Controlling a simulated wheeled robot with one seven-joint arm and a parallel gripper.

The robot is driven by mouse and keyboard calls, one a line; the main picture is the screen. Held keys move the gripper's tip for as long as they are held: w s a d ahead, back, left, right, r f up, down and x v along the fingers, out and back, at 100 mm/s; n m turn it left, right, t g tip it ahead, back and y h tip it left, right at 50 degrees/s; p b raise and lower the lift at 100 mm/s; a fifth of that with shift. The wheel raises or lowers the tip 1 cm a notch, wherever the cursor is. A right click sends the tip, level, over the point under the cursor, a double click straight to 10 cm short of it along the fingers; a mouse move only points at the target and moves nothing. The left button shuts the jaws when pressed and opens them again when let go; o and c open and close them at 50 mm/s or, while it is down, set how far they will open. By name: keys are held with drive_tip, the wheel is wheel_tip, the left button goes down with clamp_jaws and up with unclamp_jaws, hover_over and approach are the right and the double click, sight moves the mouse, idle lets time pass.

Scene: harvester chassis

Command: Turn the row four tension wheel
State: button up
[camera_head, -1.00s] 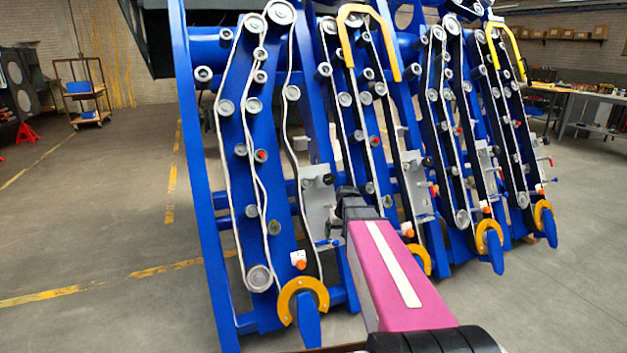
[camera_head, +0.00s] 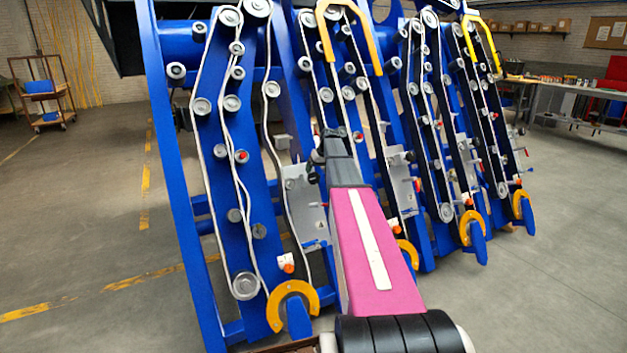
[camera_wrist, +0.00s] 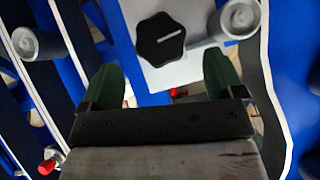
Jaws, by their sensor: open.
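A black lobed wheel (camera_wrist: 160,40) with a white mark on its face sits on a pale plate (camera_wrist: 178,72) in the wrist view. My gripper (camera_wrist: 163,80) is open and empty, its two green fingers apart, one to each side below the wheel and not visibly touching it. In the head view dark knobs show on pale plates, one (camera_head: 313,178) left of my arm and one (camera_head: 410,157) right of it. My fingers are hidden there behind my arm, and I cannot tell which row the wheel belongs to.
Blue frames with grey rollers and pale belts stand close on both sides of my arm. Rollers (camera_wrist: 240,18) and (camera_wrist: 35,42) flank the wheel. A red knob (camera_wrist: 48,162) shows at lower left. Yellow hooks (camera_head: 293,302) jut out low. The floor at left is open.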

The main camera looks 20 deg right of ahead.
sight(315, 176)
drive_tip(key=shift+x, duration=3.1)
drive_tip(key=c, duration=0.9)
